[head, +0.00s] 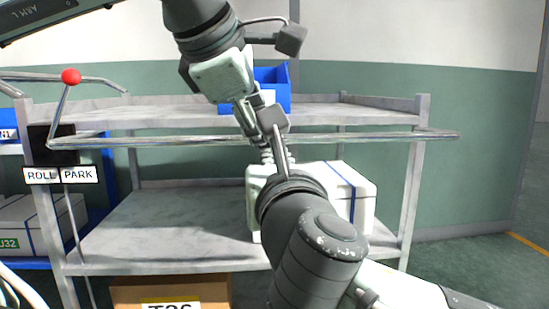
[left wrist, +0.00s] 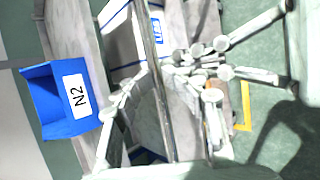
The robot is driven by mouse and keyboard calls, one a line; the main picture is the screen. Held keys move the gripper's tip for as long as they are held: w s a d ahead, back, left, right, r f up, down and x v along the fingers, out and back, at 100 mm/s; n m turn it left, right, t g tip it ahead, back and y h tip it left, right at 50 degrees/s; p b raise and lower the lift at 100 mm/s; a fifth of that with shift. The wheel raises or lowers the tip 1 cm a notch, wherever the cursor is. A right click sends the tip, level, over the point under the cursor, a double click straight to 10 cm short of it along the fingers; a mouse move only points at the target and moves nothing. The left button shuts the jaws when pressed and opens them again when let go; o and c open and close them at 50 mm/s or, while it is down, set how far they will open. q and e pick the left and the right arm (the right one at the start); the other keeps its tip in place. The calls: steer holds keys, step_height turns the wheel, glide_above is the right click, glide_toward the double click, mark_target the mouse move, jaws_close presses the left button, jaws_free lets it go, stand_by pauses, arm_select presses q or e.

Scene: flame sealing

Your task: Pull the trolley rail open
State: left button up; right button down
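The trolley rail (head: 370,136) is a long grey bar across the front of the grey trolley (head: 160,230), just below its top shelf. It also shows upright in the left wrist view (left wrist: 165,110). My left gripper (head: 262,122) comes down to it from above. In the left wrist view its fingers (left wrist: 165,95) stand apart on either side of the rail; contact is unclear. My right arm comes up from below at the same spot. Its gripper (left wrist: 210,58) is crowded against the rail near the left fingers, and its wrist hides most of it in the head view.
A red-knobbed lever (head: 71,76) stands above the ROLL (head: 41,175) and PARK (head: 80,174) labels. A blue bin (head: 273,76), marked N2 in the wrist view, sits on the top shelf. A white box (head: 352,192) sits on the lower shelf. A brown carton (head: 205,288) is below. Floor at right is clear.

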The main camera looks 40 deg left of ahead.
steer(key=shift+r, duration=0.3)
